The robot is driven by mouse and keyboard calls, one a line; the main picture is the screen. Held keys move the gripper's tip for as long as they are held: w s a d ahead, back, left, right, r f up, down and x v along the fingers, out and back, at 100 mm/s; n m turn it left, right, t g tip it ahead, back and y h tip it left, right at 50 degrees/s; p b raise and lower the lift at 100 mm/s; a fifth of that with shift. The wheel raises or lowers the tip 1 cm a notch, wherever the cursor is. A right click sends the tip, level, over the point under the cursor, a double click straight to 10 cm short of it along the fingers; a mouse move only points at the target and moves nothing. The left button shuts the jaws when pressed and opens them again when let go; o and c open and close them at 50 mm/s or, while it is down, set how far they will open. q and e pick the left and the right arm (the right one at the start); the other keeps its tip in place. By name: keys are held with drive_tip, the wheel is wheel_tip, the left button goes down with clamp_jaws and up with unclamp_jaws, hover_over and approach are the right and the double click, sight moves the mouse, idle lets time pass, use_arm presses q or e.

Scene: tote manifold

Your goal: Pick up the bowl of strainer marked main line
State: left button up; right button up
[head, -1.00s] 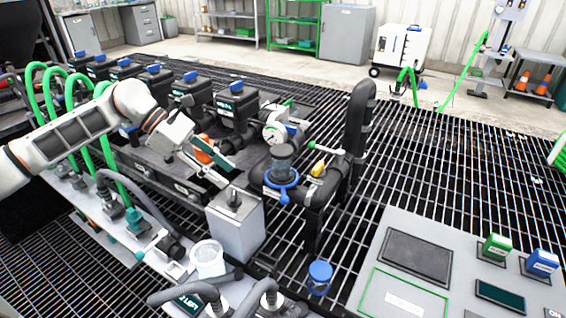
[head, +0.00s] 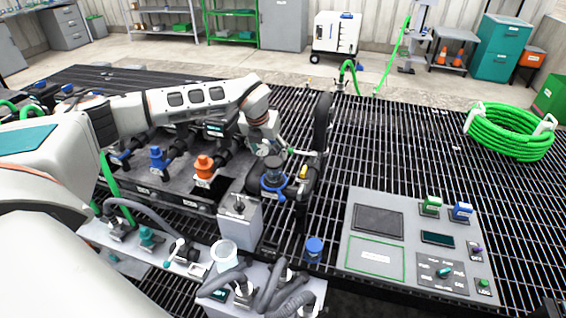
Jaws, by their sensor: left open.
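A strainer with a dark, smoky cylindrical bowl (head: 273,170) and a blue ring (head: 273,187) at its base stands on the black pipework near the middle of the head view. No "main line" marking is readable on it. My left gripper (head: 277,148) is open, just behind and above the bowl in the picture. Its fingers are small and partly lost against the dark pipes, so I cannot tell whether they touch the bowl. My right gripper is not in view.
A tall black pipe (head: 322,122) rises to the right of the strainer. A grey box (head: 240,222) stands at its left front. A blue-capped item (head: 314,246) and a clear cup (head: 224,252) are nearer. A control panel (head: 365,275) lies at right.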

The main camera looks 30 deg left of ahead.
sight(273, 161)
use_arm(q)
drive_tip(key=shift+w+f, duration=0.25)
drive_tip(key=shift+f, duration=0.2)
drive_tip(key=x, duration=0.7)
drive_tip(key=shift+w+p, duration=0.1)
drive_tip(key=shift+p, duration=0.3)
drive_tip(key=c, duration=1.3)
